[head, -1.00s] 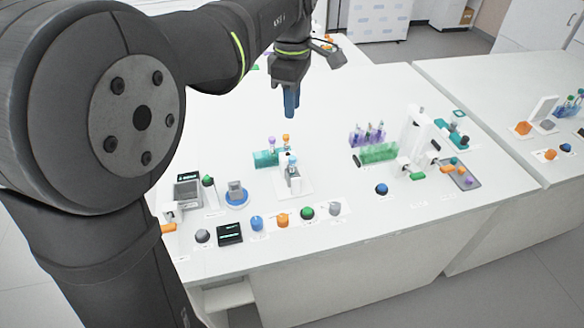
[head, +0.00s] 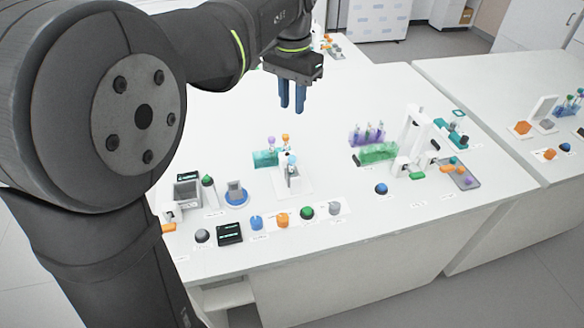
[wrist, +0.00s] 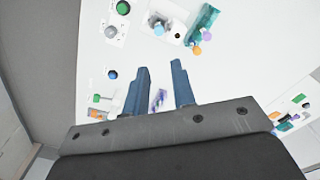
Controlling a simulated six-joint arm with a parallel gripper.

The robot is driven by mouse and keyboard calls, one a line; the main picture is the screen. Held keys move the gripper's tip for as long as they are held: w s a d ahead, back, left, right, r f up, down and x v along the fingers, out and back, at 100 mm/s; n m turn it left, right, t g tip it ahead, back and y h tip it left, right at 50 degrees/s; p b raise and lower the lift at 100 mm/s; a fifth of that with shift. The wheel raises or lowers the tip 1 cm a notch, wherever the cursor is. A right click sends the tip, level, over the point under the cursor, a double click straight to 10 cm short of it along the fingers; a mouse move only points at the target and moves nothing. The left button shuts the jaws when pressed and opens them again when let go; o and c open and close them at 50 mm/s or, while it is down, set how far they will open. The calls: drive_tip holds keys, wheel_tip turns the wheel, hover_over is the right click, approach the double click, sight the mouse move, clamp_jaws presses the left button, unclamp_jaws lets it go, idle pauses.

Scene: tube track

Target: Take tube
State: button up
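My gripper (head: 292,108) hangs above the table with its two blue fingers apart and nothing between them; it also shows open in the wrist view (wrist: 159,72). Below it, a teal rack (head: 263,159) holds a purple-capped tube (head: 271,143) and an orange-capped tube (head: 285,141). In front of that rack, a blue-capped tube (head: 292,160) stands in a white stand (head: 297,186). To the right, several purple tubes (head: 368,132) stand by a green rack (head: 378,153). In the wrist view the teal rack (wrist: 203,20) lies beyond the fingertips.
A row of coloured knobs (head: 283,220) lines the front edge. A blue button (head: 381,188) and a tall white device (head: 415,135) stand on the right. A grey box (head: 187,194) and dark display (head: 230,233) stand at front left. The table's back middle is clear.

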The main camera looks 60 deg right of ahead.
sight(292, 157)
drive_tip(key=shift+m, duration=0.5)
wheel_tip(292, 157, down, 18)
drive_tip(key=shift+a+r, duration=0.1)
drive_tip(key=shift+r, duration=0.15)
drive_tip(key=shift+c, duration=0.2)
drive_tip(key=c, duration=0.4)
